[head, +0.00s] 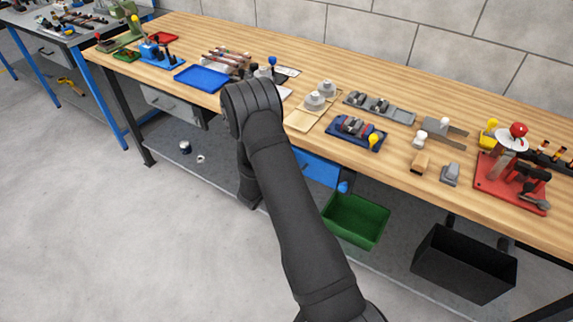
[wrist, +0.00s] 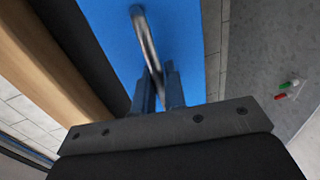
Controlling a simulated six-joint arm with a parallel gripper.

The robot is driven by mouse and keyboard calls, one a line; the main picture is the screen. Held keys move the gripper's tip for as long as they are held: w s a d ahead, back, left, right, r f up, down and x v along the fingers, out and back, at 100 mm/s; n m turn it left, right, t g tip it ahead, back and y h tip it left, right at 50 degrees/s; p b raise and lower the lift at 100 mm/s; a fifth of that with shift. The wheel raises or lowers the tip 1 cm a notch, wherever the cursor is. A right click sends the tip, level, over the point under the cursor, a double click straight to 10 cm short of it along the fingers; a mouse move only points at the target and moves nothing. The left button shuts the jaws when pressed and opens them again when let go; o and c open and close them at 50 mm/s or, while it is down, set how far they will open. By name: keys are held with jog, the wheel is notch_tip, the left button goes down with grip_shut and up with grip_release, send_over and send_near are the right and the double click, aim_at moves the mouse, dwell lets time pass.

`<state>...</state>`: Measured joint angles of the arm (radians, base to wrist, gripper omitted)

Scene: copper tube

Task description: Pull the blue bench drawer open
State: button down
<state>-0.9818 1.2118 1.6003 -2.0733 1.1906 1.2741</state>
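The blue drawer (head: 320,169) sits under the front edge of the bench, partly hidden behind my arm in the head view. Its flat blue front (wrist: 185,35) fills the upper middle of the wrist view. A grey metal bar handle (wrist: 145,38) stands on that front. My gripper (wrist: 160,85) has its two fingers close together, one on each side of the handle's near part, with the bar filling the narrow gap. In the head view my gripper is hidden behind the arm. The drawer front appears close beneath the bench edge, with no opening visible.
The wooden bench top (head: 225,42) carries several tools and trays above the drawer. A green bin (head: 355,220) and a black bin (head: 465,265) are below, right of my arm. A grey drawer (head: 172,103) is further left. The floor in front is clear.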

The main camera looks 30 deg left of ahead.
jog(key=shift+s, duration=0.1)
jog(key=f+v, duration=0.2)
jog(key=v, duration=1)
jog(key=s+f+v, duration=0.1)
jog(key=f+v, duration=0.2)
jog(key=v, duration=1)
jog(key=c, duration=1.6)
grip_release()
jog(key=shift+c, duration=0.2)
jog(key=v, duration=1.7)
jog(key=shift+s, duration=0.2)
jog(key=shift+w, duration=0.1)
jog(key=x, duration=1.7)
jog(key=shift+w+f, duration=0.1)
jog(key=shift+w, duration=0.05)
